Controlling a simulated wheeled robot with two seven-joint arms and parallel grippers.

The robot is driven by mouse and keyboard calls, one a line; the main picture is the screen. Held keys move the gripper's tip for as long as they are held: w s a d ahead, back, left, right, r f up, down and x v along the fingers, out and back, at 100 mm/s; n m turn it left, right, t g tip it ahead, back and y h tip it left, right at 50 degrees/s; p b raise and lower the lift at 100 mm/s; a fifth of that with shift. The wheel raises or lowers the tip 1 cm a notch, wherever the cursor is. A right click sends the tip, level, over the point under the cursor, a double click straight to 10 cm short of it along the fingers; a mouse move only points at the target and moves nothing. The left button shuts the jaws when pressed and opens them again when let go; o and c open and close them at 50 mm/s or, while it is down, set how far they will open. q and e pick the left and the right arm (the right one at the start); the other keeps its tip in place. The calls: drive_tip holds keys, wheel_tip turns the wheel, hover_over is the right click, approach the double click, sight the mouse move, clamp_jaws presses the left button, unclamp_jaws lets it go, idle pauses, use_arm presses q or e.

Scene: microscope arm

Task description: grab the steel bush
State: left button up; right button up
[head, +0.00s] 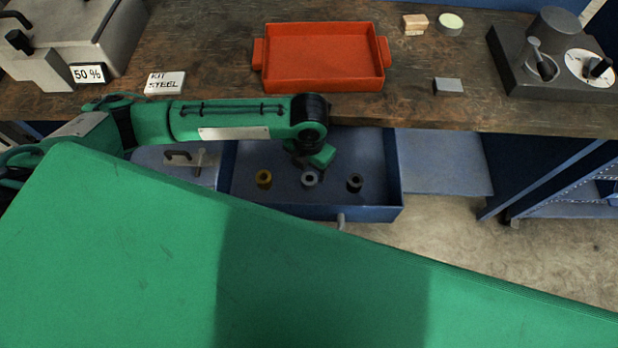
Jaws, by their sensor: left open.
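The steel bush (310,179) is a small grey ring-shaped piece standing in the open blue drawer (390,165) below the workbench. It is the middle one of three bushes, with a brass-coloured bush (264,179) to its left and a black bush (355,182) to its right. My left arm reaches in from the left, and my left gripper (308,166) points down into the drawer, right by the steel bush. The gripper is open, and its fingers are small and partly hidden by the wrist. I cannot tell whether they touch the bush. My right gripper is not in view.
On the wooden bench are an orange-red tray (320,85), a "KIT STEEL" card (165,83), a "50 %" sign (88,74), a small wood block (415,24), a grey block (448,86) and a dark fixture (520,72). The drawer walls surround the bushes.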

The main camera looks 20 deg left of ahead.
sight(309, 178)
use_arm(q)
drive_tip(key=shift+f, duration=0.65)
drive_tip(key=shift+w+f, duration=0.1)
drive_tip(key=shift+f, duration=0.2)
wheel_tip(309, 178, down, 3)
drive_tip(key=shift+r+p, duration=0.2)
drive_tip(key=shift+p, duration=0.15)
wheel_tip(309, 178, down, 2)
drive_tip(key=shift+f, duration=0.35)
drive_tip(key=shift+c, duration=0.9)
drive_tip(key=c, duration=1.1)
drive_tip(key=shift+o, duration=0.2)
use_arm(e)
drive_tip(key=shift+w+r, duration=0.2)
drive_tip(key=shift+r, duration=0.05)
